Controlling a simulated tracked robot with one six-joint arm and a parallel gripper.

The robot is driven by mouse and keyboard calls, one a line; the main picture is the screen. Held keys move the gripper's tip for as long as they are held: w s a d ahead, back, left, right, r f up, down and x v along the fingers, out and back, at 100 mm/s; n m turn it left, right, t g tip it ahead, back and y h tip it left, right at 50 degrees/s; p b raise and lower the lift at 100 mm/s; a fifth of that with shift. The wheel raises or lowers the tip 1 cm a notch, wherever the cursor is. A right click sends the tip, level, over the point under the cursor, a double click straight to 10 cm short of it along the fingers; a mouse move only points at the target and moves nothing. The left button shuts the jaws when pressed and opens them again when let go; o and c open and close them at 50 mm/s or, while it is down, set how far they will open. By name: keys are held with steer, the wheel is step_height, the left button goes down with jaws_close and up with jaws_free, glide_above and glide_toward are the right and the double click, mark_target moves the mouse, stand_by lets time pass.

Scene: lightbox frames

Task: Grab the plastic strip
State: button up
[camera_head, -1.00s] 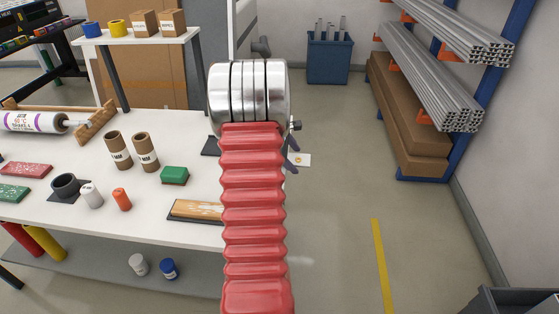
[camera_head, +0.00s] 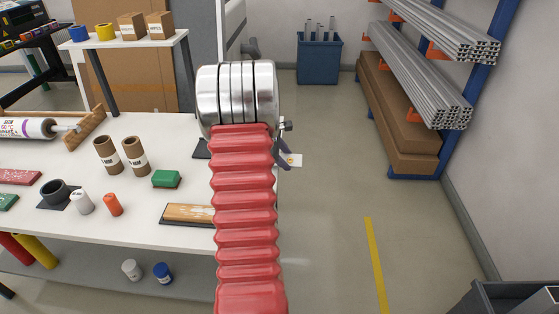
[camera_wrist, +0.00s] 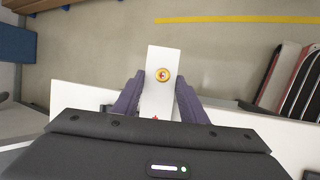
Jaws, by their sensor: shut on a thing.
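The plastic strip is a flat white piece with a round yellow emblem; it shows in the wrist view (camera_wrist: 160,98) between the two dark purple fingers of my gripper (camera_wrist: 159,100). My gripper is shut on it, and its far end sticks out past the fingertips over the floor. In the head view the strip's end (camera_head: 297,160) shows to the right of the table edge, beside my gripper (camera_head: 285,156). My red arm hides most of the gripper and the near part of the strip there.
The white worktable (camera_head: 130,215) holds cardboard tubes (camera_head: 107,155), a green block (camera_head: 166,179), a wooden-backed block (camera_head: 188,215) and small bottles. A blue bin (camera_head: 319,62) and a rack of metal profiles (camera_head: 430,90) stand farther back.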

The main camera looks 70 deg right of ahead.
step_height(320, 180, up, 10)
stand_by(0.5)
